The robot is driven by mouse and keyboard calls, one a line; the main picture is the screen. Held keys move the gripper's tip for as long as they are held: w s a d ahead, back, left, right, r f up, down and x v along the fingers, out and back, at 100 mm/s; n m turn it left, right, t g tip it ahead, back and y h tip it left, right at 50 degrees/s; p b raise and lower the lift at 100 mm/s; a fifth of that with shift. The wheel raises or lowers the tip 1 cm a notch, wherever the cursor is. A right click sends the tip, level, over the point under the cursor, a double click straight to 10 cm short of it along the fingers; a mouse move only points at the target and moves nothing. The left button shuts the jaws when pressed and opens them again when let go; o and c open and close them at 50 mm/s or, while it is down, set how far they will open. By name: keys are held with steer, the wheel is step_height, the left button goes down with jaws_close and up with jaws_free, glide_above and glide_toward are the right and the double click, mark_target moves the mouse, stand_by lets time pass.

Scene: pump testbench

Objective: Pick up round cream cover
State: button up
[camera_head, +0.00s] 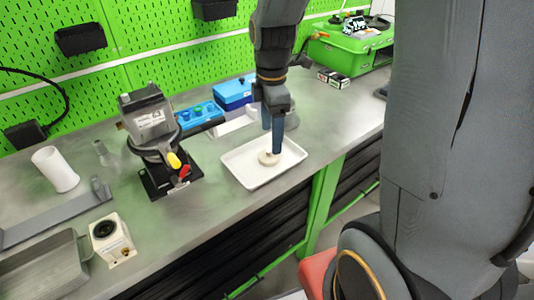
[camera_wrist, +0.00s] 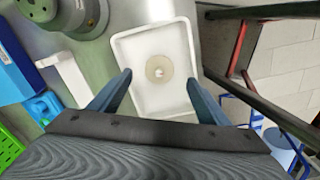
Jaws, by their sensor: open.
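The round cream cover (camera_head: 267,159) lies flat in a white rectangular tray (camera_head: 244,177) on the bench. In the wrist view the cover (camera_wrist: 159,69) is a pale disc with a small light centre, and the tray (camera_wrist: 159,105) surrounds it with clear space. My gripper (camera_head: 272,146) is above the tray, pointing down, and partly hides the cover in the head view. In the wrist view my gripper (camera_wrist: 159,84) has its two blue fingers wide apart, one on each side of the tray's near part, with nothing between them. I cannot tell the exact height above the cover.
A grey pump on a black stand (camera_head: 158,150) stands left of the tray. Blue containers (camera_head: 233,94) and a grey round part (camera_wrist: 75,14) are behind it. A green case (camera_head: 350,48) sits farther right. The bench's front edge (camera_head: 300,184) is close to the tray.

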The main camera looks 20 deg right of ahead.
mark_target(269, 152)
steer(key=shift+a+f+p, duration=0.15)
steer(key=shift+f+p, duration=0.35)
steer(key=shift+f, duration=1.05)
steer(key=shift+a+f+p, duration=0.15)
steer(key=shift+f+p, duration=0.3)
steer(key=shift+f, duration=1.1)
steer(key=c, duration=1.2)
steer(key=shift+r, duration=0.1)
